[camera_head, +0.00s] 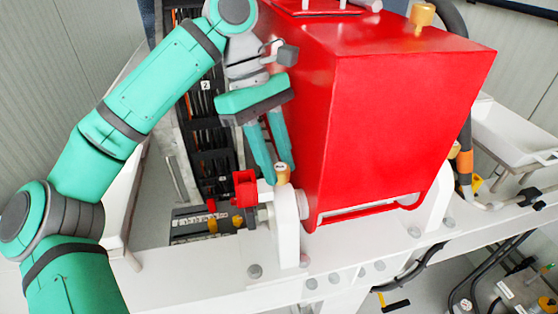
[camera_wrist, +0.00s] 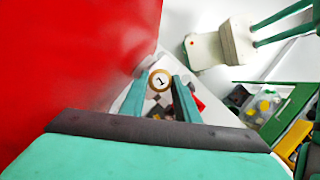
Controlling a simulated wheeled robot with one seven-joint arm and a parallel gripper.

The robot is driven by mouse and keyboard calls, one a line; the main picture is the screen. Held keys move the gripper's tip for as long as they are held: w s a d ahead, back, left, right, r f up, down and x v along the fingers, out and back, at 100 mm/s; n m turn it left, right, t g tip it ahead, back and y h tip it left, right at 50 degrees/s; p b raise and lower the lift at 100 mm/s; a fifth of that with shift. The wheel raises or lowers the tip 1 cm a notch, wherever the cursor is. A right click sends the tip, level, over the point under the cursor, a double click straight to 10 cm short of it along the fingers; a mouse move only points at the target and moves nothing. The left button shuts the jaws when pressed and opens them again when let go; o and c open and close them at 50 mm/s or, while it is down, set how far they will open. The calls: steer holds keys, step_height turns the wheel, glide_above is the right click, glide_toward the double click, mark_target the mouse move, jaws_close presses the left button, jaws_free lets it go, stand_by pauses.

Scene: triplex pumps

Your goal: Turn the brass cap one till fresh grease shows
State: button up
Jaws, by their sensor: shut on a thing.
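The brass cap one (camera_head: 282,174) stands on top of a white bearing block (camera_head: 288,222) at the lower left of the red housing. In the wrist view the cap (camera_wrist: 160,79) shows its round pale top with a "1" and a brass rim. My gripper (camera_head: 276,175) reaches down from above with its two green fingers on either side of the cap, shut on it. In the wrist view the fingertips of my gripper (camera_wrist: 159,82) flank the cap. The cap's lower side is partly hidden, and I cannot make out any grease around it.
The large red housing (camera_head: 400,120) stands close to the right of my gripper. A red fitting (camera_head: 245,188) sits just left of the block. Another brass cap (camera_head: 422,16) is on top of the housing. A white beam (camera_head: 200,280) runs along the front.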

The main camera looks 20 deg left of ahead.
steer(key=shift+w+m, duration=0.15)
steer(key=shift+m, duration=0.15)
steer(key=o, duration=1)
steer(key=shift+o, duration=0.2)
steer(key=shift+r, duration=0.1)
steer(key=v, duration=1)
steer(key=shift+r, duration=0.3)
steer(key=shift+w, duration=0.1)
